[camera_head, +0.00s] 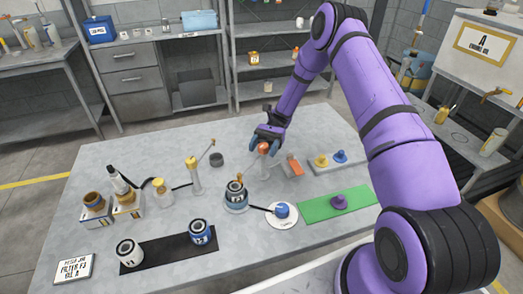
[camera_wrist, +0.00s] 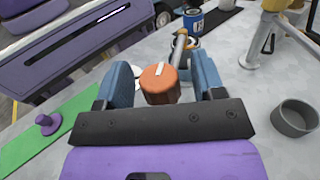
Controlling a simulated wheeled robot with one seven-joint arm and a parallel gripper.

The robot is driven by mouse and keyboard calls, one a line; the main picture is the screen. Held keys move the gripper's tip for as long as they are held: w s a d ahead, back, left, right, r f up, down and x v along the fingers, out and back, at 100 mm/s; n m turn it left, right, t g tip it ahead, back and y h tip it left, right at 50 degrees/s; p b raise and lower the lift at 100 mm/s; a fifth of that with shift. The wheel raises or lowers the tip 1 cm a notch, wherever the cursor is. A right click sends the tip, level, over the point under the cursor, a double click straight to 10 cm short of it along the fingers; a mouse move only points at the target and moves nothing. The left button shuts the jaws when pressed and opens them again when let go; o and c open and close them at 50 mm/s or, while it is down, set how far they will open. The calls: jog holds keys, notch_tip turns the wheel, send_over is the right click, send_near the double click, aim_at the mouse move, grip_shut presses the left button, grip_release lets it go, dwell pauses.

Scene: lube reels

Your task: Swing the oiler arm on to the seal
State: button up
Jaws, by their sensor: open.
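An oiler with an orange knob (camera_head: 264,147) stands near the table's middle. In the wrist view the orange knob (camera_wrist: 160,84), with a white mark on top, sits between my fingers. My gripper (camera_head: 268,134) is open around it; fingers and knob look apart. The seal is too small to make out for certain, perhaps at the can's top.
A dark round cup (camera_head: 217,159) is behind. Two filter cans stand on a black mat (camera_head: 165,253). A green mat (camera_head: 315,209) with a purple knob lies right. The front middle is clear.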

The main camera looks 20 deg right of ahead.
jog(key=v, duration=0.9)
jog(key=shift+w, duration=0.2)
jog(key=shift+d, duration=0.1)
jog(key=s+a+r+n+t+h, duration=0.15)
jog(key=s+r+t+h, duration=0.35)
jog(key=r, duration=0.8)
jog(key=s+a+r+n+t+h, duration=0.1)
jog(key=s+r+n+t+h, duration=0.15)
jog(key=s+r, duration=0.75)
jog(key=s+d+r+n+t+h, duration=0.1)
jog(key=s+r+t, duration=0.4)
jog(key=s, duration=0.5)
jog(key=s+r+n+t+h, duration=0.3)
jog(key=s+r+t, duration=0.3)
jog(key=s, duration=0.5)
jog(key=shift+s+d+r+n+h, duration=0.15)
jog(key=shift+d+r+n+h, duration=0.2)
jog(key=shift+r, duration=0.6)
